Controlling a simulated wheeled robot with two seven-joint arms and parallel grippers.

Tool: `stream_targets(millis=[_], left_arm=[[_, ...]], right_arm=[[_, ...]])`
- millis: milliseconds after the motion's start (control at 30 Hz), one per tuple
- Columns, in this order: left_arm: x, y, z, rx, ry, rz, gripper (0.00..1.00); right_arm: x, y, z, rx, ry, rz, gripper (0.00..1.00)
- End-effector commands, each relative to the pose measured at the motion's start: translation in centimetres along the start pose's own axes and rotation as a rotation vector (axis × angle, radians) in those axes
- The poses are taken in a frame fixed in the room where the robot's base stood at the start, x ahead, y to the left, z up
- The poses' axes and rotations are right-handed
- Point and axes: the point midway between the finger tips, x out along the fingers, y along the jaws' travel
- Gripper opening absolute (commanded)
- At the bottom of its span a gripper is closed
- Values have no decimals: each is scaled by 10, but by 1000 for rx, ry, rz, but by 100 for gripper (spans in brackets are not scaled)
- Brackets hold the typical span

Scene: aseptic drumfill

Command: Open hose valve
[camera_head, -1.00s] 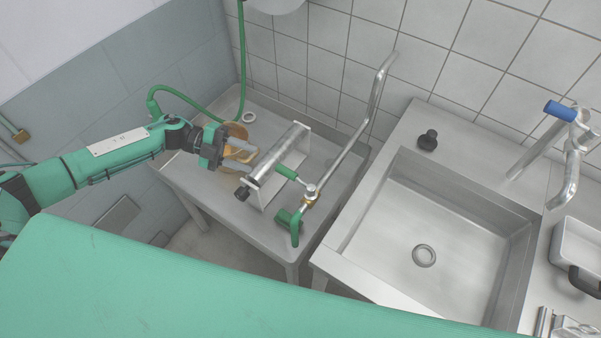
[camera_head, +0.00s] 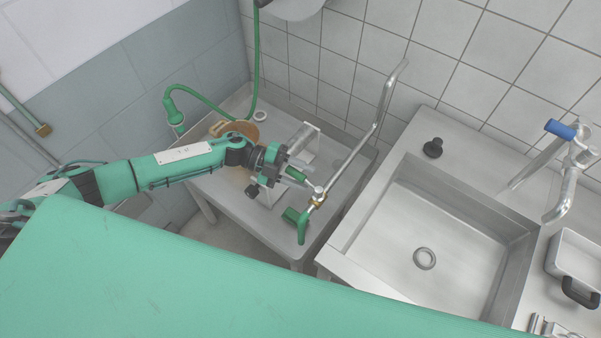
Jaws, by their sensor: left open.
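My right gripper is not in view.
A steel table (camera_head: 342,212) carries these things, with a tan round item (camera_head: 241,129) behind my left wrist. A green hose (camera_head: 208,98) runs along the back left. A steel sink (camera_head: 430,215) stands to the right. A green surface (camera_head: 200,270) fills the foreground.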

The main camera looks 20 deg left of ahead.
Motion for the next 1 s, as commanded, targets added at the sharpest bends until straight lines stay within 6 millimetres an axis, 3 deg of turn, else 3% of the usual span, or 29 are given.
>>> stream_targets(millis=[100,300,667,1000], left_arm=[[0,0,0,0,0,0,38],[0,0,0,0,0,0,0],[-2,0,-2,-7,-22,-14,0],[-6,7,-15,-55,-189,-116,0]], right_arm=[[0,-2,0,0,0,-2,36],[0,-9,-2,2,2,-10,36],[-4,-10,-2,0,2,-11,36],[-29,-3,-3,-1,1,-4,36]])
